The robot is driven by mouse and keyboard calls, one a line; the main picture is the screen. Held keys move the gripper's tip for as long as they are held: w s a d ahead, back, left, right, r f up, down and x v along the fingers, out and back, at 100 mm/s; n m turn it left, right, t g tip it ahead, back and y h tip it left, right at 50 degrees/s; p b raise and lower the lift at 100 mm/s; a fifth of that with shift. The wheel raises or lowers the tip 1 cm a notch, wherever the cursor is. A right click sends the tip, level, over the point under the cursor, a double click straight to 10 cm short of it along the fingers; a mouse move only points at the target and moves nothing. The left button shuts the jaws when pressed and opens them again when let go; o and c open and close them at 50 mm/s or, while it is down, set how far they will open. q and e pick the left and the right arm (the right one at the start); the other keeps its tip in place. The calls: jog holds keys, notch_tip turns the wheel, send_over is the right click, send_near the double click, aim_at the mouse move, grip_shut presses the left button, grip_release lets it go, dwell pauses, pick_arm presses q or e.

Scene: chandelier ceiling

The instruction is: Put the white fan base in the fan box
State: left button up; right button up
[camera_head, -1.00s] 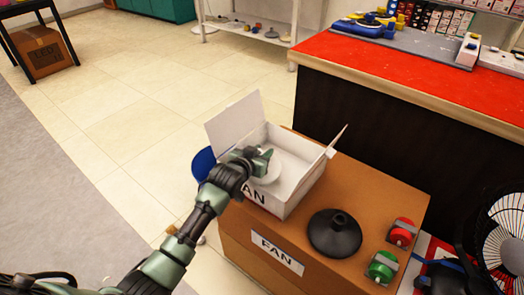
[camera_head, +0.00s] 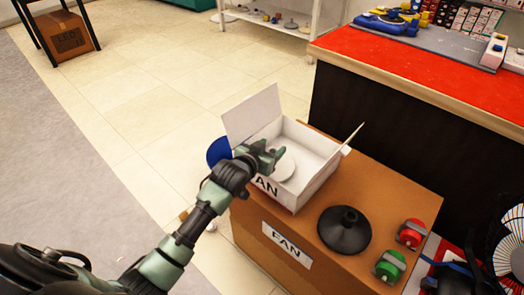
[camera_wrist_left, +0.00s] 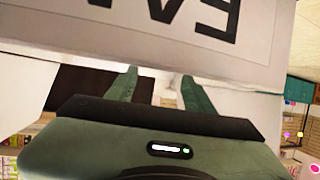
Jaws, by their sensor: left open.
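The white fan base (camera_head: 286,166) is a pale round disc in the white fan box (camera_head: 312,185), near its left inner side and partly hidden by my gripper. The box is open, its flaps raised, with part of a FAN label on its front. My left gripper (camera_head: 272,155) is open over the box's left front edge, beside the disc. I cannot tell whether a finger touches the disc. In the left wrist view, the open left gripper (camera_wrist_left: 160,78) has its two fingers apart with the labelled box wall beyond them. My right gripper is not in view.
The box stands on a brown carton (camera_head: 395,190) labelled FAN. A black round base (camera_head: 343,232), a red spool (camera_head: 411,235) and a green spool (camera_head: 390,266) share its top. A blue disc (camera_head: 217,151) is behind my gripper. A red-topped counter (camera_head: 400,65) stands behind.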

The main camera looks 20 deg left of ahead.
pick_arm(q)
jog(key=p+v, duration=0.1)
jog(key=v, duration=0.6)
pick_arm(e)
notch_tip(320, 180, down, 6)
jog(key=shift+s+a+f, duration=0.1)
